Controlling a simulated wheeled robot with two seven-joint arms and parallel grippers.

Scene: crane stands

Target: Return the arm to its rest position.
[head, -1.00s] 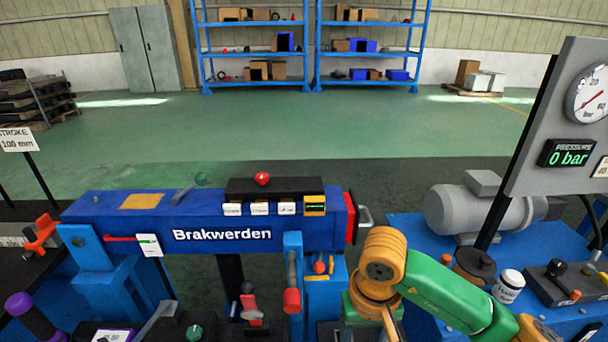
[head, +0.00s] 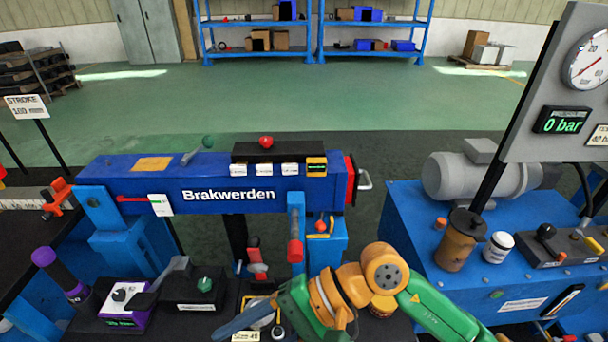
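My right arm (head: 385,275), green and orange, comes in from the lower right. It bends at an orange joint, and a green link runs down to the lower left over the front of the black bench. I cannot make out the fingers of my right gripper. My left arm and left gripper are not in view. The blue Brakwerden cylinder unit (head: 225,194) lies across the middle, with a red knob (head: 266,141) on its black top block. The pressure display (head: 562,121) on the grey panel at the right reads 0 bar.
The blue cabinet (head: 405,215) at the right carries a grey motor (head: 480,178), a brown canister (head: 457,240) and a white jar (head: 497,247). A purple-handled lever (head: 60,275) and a purple box (head: 127,307) stand at the lower left. Open green floor lies behind.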

